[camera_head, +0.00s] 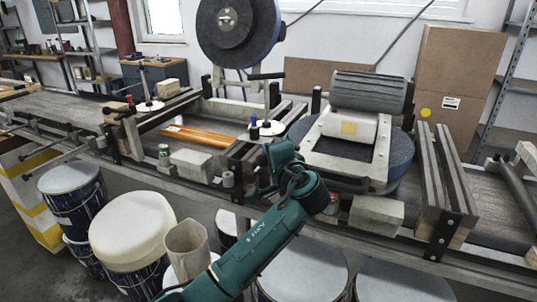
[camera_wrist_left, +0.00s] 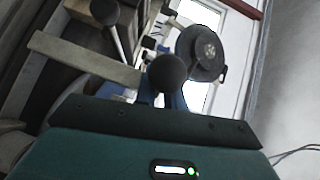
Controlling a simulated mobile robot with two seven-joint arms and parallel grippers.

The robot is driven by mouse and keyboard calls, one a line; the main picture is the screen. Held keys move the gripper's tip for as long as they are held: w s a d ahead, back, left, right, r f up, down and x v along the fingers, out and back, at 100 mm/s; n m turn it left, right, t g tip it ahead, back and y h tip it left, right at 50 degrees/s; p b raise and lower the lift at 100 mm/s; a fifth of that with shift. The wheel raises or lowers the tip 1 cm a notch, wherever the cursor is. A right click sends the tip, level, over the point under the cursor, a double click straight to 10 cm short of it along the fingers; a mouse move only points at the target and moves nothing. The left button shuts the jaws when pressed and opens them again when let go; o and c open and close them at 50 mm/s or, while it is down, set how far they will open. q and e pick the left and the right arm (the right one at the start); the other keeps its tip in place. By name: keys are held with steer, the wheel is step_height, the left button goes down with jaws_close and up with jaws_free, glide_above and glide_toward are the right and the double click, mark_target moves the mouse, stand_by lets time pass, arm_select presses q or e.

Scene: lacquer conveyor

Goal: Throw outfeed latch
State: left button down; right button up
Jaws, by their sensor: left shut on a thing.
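My left gripper (camera_head: 268,150) is at the front edge of the conveyor, at the end of my teal arm, with its fingers mostly hidden behind the hand. In the left wrist view a black ball knob (camera_wrist_left: 168,73) stands right in front of the dark gripper edge. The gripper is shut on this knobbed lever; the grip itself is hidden. A second lever with a dark ball knob (camera_wrist_left: 104,12) stands farther off at upper left. In the head view, dark knobs (camera_head: 254,134) show just beyond the hand. Which one is the outfeed latch, I cannot tell. My right gripper is not in view.
A dark roller (camera_head: 370,91) on a pale frame stands right of the hand. Pale blocks (camera_head: 377,214) and upright slats (camera_head: 440,185) lie farther right. A large dark disc (camera_head: 238,30) stands behind. Several drums (camera_head: 133,232) crowd the floor below the conveyor.

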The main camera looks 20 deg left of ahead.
arm_select(q)
steer(key=shift+s+a+f, duration=0.1)
steer(key=shift+a+f, duration=0.15)
steer(key=c, duration=1.5)
jaws_free()
steer(key=shift+s+r, duration=0.1)
steer(key=shift+d, duration=0.1)
steer(key=b+v, duration=0.1)
steer(key=v, duration=1.2)
steer(key=shift+b, duration=0.4)
